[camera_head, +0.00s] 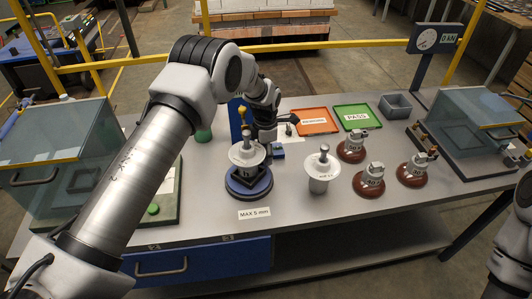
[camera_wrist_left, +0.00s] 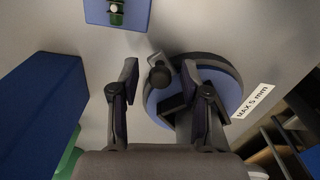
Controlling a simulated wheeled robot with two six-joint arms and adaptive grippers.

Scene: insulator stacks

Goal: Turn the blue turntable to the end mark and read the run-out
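The blue turntable (camera_head: 249,186) stands near the middle of the bench and carries a white insulator stack (camera_head: 247,156) with a metal cap. The left wrist view shows part of the turntable (camera_wrist_left: 218,92). My left gripper (camera_wrist_left: 159,70) is open beside it. A round black knob (camera_wrist_left: 158,77) at the turntable's edge lies between the two fingers, with gaps showing on both sides. In the head view, my left arm and gripper partly cover the area behind the turntable. No end mark or run-out reading can be made out. My right gripper is not in view.
A "MAX 5 mm" label (camera_head: 254,213) lies in front. A white insulator (camera_head: 319,171) and several brown ones (camera_head: 369,181) stand to the right. Orange (camera_head: 316,121) and green (camera_head: 356,117) trays and a grey bin (camera_head: 395,106) lie behind. Clear-walled boxes flank the bench.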

